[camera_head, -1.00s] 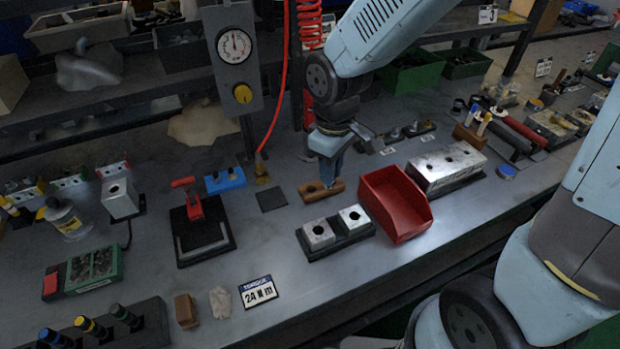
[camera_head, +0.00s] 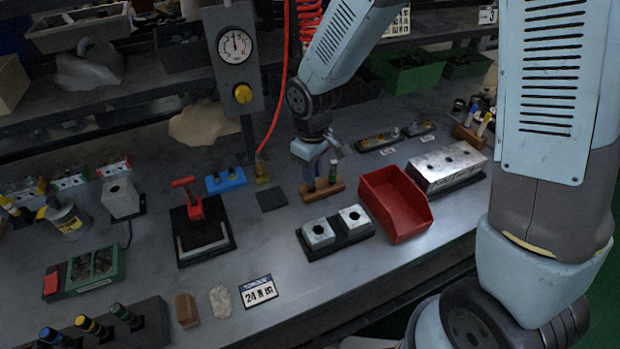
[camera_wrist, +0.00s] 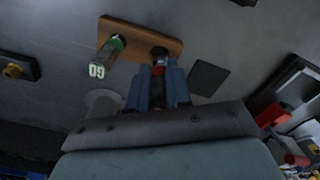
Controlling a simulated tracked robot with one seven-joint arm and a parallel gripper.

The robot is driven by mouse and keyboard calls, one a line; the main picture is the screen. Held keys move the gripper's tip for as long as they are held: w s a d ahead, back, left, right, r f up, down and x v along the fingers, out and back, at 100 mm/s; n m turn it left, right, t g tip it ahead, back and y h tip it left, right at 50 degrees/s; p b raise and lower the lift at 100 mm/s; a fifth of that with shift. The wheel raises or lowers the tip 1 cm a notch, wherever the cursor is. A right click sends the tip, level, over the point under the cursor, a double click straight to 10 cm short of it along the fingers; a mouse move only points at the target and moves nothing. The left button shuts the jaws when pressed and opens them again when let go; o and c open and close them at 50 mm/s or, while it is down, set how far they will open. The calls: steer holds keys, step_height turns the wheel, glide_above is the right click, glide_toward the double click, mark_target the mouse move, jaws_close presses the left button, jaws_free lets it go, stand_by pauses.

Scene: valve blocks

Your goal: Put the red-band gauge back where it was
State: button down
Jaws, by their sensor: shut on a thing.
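My gripper (camera_head: 311,176) is shut on the red-band gauge (camera_wrist: 159,69); in the wrist view the red band shows between the blue fingers. The gauge's far end is over one hole position of the wooden block (camera_head: 336,187); I cannot tell how deep it is in the hole. The green-band gauge (camera_head: 333,172) stands upright in the block's right part in the head view. In the wrist view this green gauge (camera_wrist: 112,47) is to the left, with "GO" lettering beside it. The fingers mostly hide the red-band gauge in the head view.
A red bin (camera_head: 394,202) and a black base with two metal blocks (camera_head: 319,234) stand in front and to the right. A dark square pad (camera_head: 272,199) and a blue holder (camera_head: 226,180) lie to the left.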

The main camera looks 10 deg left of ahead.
steer(key=shift+f, duration=1.45)
steer(key=shift+f, duration=0.1)
steer(key=c, duration=1.1)
jaws_free()
steer(key=shift+o, duration=0.2)
step_height(320, 180, up, 12)
steer(key=shift+r, duration=0.15)
steer(key=shift+d, duration=0.1)
